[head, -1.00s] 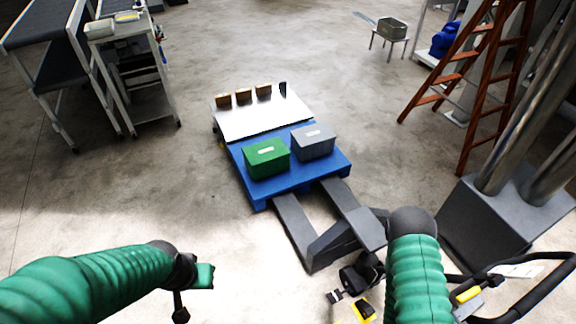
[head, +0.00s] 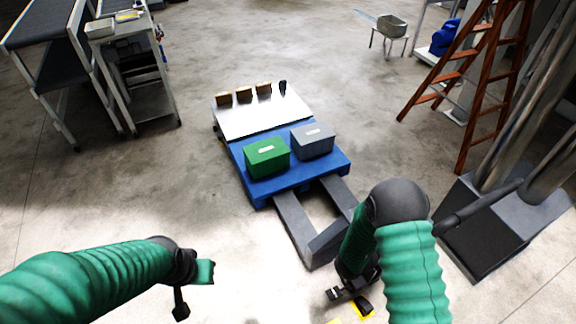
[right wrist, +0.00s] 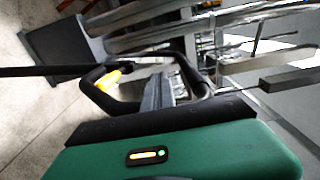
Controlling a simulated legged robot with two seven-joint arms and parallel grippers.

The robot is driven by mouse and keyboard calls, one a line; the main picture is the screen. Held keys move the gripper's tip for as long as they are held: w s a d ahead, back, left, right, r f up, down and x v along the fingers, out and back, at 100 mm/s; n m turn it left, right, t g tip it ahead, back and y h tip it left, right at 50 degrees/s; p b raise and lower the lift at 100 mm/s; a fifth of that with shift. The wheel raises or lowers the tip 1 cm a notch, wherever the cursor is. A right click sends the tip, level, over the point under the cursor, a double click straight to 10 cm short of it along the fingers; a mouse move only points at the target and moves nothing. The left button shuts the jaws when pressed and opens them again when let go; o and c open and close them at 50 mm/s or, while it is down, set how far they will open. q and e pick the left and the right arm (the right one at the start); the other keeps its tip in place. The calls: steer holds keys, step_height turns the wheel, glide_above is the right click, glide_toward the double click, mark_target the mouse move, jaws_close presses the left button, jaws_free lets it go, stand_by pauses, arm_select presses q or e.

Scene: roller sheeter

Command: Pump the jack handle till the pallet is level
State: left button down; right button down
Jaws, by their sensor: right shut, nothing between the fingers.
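The blue pallet (head: 262,188) rests on dark grey jack forks (head: 293,225); I cannot tell from here how level it is. It carries a green box (head: 267,158), a grey box (head: 312,141) and a white sheet (head: 250,118) with several small blocks. The jack handle (right wrist: 190,70) is a black loop with a yellow grip in the right wrist view. My right gripper (head: 347,292) is shut and empty, low beside the fork end and partly hidden by my arm. My left gripper (head: 182,304) hangs at lower left, touching nothing visible; its jaws are unclear.
A wooden ladder (head: 470,75) and a grey column base (head: 485,232) stand at right. A cart (head: 140,80) and a conveyor (head: 45,45) stand at left. A tub on a stand (head: 391,27) is at the back. The floor left of the pallet is clear.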

steer(key=w+a+b, duration=0.3)
steer(key=w+b, duration=0.1)
steer(key=w, duration=0.4)
steer(key=w+a+r+b, duration=0.1)
steer(key=w+a+b, duration=0.3)
steer(key=w, duration=0.5)
steer(key=shift+a+r+b, duration=0.15)
steer(key=shift+b, duration=0.5)
steer(key=shift+s+r, duration=0.1)
